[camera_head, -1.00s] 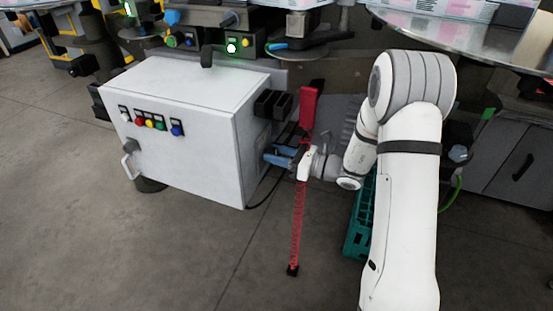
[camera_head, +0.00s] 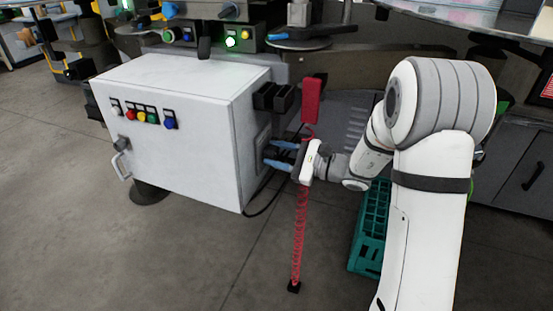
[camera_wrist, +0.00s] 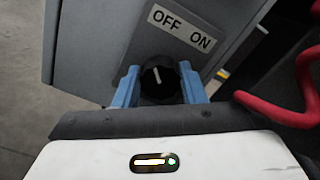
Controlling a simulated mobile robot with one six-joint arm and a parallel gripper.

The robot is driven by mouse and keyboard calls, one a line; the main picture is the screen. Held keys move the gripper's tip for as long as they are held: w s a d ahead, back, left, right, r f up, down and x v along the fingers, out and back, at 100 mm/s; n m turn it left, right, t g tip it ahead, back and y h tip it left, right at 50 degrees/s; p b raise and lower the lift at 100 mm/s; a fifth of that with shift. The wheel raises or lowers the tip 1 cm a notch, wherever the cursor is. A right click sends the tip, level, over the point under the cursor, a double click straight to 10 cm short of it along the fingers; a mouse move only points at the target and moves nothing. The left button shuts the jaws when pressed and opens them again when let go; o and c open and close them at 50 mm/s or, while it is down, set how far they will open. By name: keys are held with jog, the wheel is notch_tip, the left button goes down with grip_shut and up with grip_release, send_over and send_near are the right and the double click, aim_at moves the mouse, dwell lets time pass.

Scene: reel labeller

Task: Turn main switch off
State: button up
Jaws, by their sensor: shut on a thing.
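The main switch is a round black knob (camera_wrist: 159,80) on the side of a grey-white cabinet, shown in the wrist view. Its white mark points up and leans slightly left, toward the OFF side. A tilted label (camera_wrist: 183,29) above it reads OFF and ON. My gripper (camera_wrist: 158,87) has its two blue fingers on either side of the knob and is shut on it. In the head view my gripper (camera_head: 277,155) is at the right side of the white cabinet (camera_head: 185,135).
A red coiled cord (camera_head: 299,235) hangs below a red holder (camera_head: 312,100) beside my gripper, and a red cable (camera_wrist: 275,112) shows in the wrist view. A teal crate (camera_head: 369,235) stands on the floor. The floor left of it is open.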

jog(key=shift+f, duration=0.1)
dwell(0.3)
jog(key=o, duration=1)
jog(key=shift+d, duration=0.1)
jog(key=p+v, duration=0.1)
jog(key=v, duration=0.6)
jog(key=shift+s+d+p, duration=0.1)
jog(key=shift+d+p, duration=0.2)
